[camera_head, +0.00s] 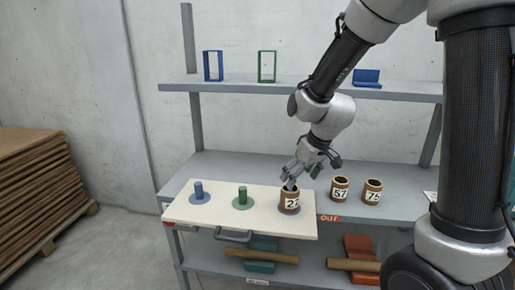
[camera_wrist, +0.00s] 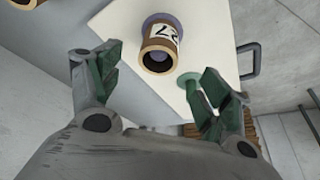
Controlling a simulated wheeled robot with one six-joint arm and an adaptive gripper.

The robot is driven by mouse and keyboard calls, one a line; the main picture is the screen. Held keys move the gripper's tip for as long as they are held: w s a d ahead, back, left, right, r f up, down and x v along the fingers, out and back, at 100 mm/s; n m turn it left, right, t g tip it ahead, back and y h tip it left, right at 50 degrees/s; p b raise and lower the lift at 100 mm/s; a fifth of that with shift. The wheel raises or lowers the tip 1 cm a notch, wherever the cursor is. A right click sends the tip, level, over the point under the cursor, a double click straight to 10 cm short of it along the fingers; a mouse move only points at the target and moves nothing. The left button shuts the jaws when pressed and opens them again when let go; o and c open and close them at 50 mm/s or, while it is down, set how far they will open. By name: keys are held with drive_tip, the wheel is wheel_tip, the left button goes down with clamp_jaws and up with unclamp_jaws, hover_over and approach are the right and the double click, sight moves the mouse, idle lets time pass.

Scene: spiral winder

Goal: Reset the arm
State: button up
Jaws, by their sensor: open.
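My gripper (camera_head: 304,172) is above the white board, close over the brown core marked 27 (camera_head: 289,203). In the wrist view its green fingers (camera_wrist: 160,76) are spread wide with nothing between them. The core (camera_wrist: 157,57) stands around a peg on a purple disc, and the peg's end shows inside its opening. In the head view the gripper partly hides the core's top. A blue peg (camera_head: 198,190) and a green peg (camera_head: 242,196) stand bare on their discs on the board (camera_head: 220,212).
Two brown cores, marked 57 (camera_head: 340,189) and 75 (camera_head: 372,191), stand right of the board. The upper shelf (camera_head: 250,87) holds a blue frame (camera_head: 213,66), a green frame (camera_head: 266,66) and a blue holder (camera_head: 367,78). Brown tubes (camera_head: 262,256) lie on the lower shelf.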

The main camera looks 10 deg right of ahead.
drive_tip(key=s+d+r+m, duration=0.1)
drive_tip(key=s+d+r, duration=0.3)
drive_tip(key=s, duration=0.3)
drive_tip(key=s+d+r+m+h, duration=0.1)
drive_tip(key=s+d+r+m, duration=0.1)
drive_tip(key=s+d+r, duration=0.3)
drive_tip(key=s+d+r+m+h, duration=0.1)
drive_tip(key=s+d+r, duration=0.3)
drive_tip(key=s, duration=0.7)
drive_tip(key=shift+d+r+m+t, duration=0.15)
drive_tip(key=shift+r+m+t, duration=0.15)
drive_tip(key=shift+r+m, duration=0.5)
drive_tip(key=shift+r, duration=0.15)
